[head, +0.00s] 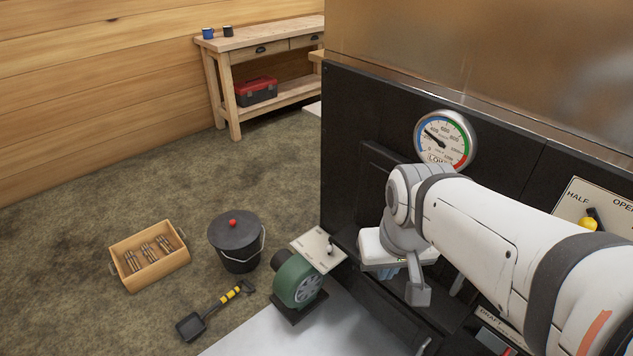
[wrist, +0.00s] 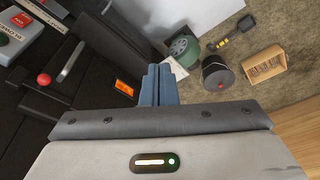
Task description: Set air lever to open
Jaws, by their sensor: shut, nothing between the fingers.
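The air lever appears to be the yellow-knobbed lever (head: 589,222) on a pale plate (head: 575,204) at the right edge of the head view. The plate reads "HALF" and, cut off by the frame edge, "OPEN". The yellow knob stands near the "HALF" label; its exact setting is hard to tell. My gripper (head: 388,273) is left of the lever, in front of the black evaporator front, and mostly hidden by my wrist. In the wrist view my gripper's blue fingers (wrist: 157,84) are together and empty. The yellow knob does not show there.
The black front carries a gauge (head: 446,140). A green blower (head: 299,281), a lidded black bucket (head: 237,243), a wooden crate (head: 150,255) and a shovel (head: 213,314) are on the floor.

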